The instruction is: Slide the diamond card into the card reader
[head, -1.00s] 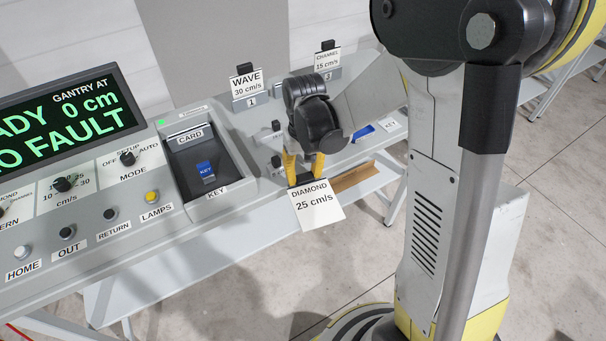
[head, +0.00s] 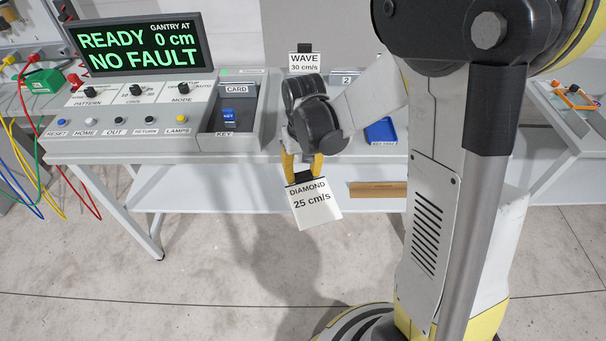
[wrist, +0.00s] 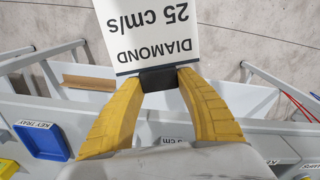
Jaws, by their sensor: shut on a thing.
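The diamond card (head: 315,206) is white, with "DIAMOND 25 cm/s" printed on it and a black grip tab. My gripper (head: 302,178) is shut on the tab, and the card hangs tilted in front of the console's front edge. In the wrist view the card (wrist: 152,32) points away from the yellow fingers of my gripper (wrist: 158,78). The card reader (head: 235,88), labelled CARD, is on the console to the left of my gripper, in a dark recess. A blue key block (head: 228,116) sits below it, above a KEY label. The card is apart from the reader.
A wave card (head: 304,62) stands upright behind my gripper; a holder numbered 2 is partly visible. A blue key tray (head: 381,131) lies to the right. The display (head: 140,43) reads READY, 0 cm, NO FAULT. A brown bar (head: 378,189) lies on the lower shelf.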

